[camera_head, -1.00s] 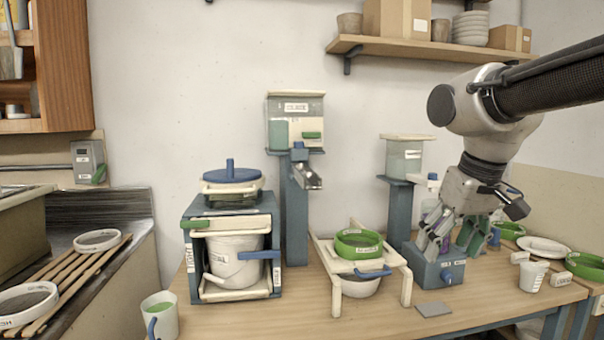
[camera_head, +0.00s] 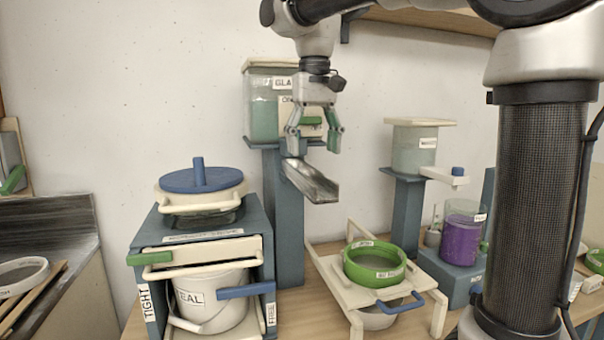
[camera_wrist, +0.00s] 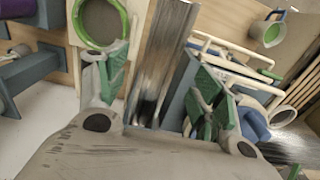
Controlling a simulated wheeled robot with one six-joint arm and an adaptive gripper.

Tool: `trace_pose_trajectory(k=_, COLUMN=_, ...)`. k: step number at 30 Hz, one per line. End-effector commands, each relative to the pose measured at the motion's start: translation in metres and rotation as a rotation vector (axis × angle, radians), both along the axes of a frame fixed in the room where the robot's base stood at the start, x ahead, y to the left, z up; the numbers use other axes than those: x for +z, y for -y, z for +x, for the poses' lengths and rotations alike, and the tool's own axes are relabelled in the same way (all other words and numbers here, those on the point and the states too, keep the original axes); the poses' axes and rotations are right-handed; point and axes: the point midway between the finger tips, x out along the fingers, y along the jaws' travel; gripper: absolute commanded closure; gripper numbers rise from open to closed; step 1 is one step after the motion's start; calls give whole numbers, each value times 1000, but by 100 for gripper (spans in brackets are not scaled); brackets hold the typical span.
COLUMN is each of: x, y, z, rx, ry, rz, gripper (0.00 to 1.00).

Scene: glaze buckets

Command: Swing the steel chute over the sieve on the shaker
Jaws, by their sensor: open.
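The steel chute (camera_head: 312,180) juts forward and to the right from below the glaze tank (camera_head: 265,118) on its blue post. The green-rimmed sieve (camera_head: 374,265) sits on the cream shaker frame (camera_head: 338,282), to the right of the chute's end and lower. My gripper (camera_head: 314,148) is open and points down just above the upper part of the chute, in front of the tank. In the wrist view the chute (camera_wrist: 165,55) runs between my spread fingers, and the sieve (camera_wrist: 100,22) shows at the upper left. I cannot tell whether the fingers touch the chute.
A blue stand (camera_head: 262,222) with a lidded pot (camera_head: 200,190) on top and a white bucket (camera_head: 212,300) inside is at the left. A second tank (camera_head: 414,150) and a purple jar (camera_head: 461,238) stand right of the chute. Space above the shaker is clear.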

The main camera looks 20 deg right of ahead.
Motion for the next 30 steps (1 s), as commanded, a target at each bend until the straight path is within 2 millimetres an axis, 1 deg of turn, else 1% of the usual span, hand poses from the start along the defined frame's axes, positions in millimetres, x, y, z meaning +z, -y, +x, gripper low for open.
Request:
trace_pose_trajectory(k=2, x=-3, y=-2, z=1, rx=0, ry=-3, rz=-1, gripper=32)
trace_pose_trajectory(k=4, x=-11, y=-2, z=1, rx=0, ry=-4, rz=-2, gripper=32)
trace_pose_trajectory(k=12, x=-56, y=-1, z=1, rx=0, ry=-4, rz=-2, gripper=32)
trace_pose_trajectory(k=15, x=-68, y=-1, z=1, rx=0, ry=-3, rz=-1, gripper=32)
trace_pose_trajectory(k=19, x=-76, y=-1, z=1, rx=0, ry=-2, rz=-1, gripper=32)
trace_pose_trajectory(k=26, x=-77, y=-1, z=1, rx=0, ry=-1, rz=-1, gripper=32)
trace_pose_trajectory(k=27, x=-77, y=-1, z=1, rx=0, ry=-1, rz=-1, gripper=36)
trace_pose_trajectory(k=29, x=-77, y=-1, z=1, rx=0, ry=-1, rz=-1, gripper=47)
trace_pose_trajectory(k=30, x=-77, y=-1, z=1, rx=0, ry=-1, rz=-1, gripper=54)
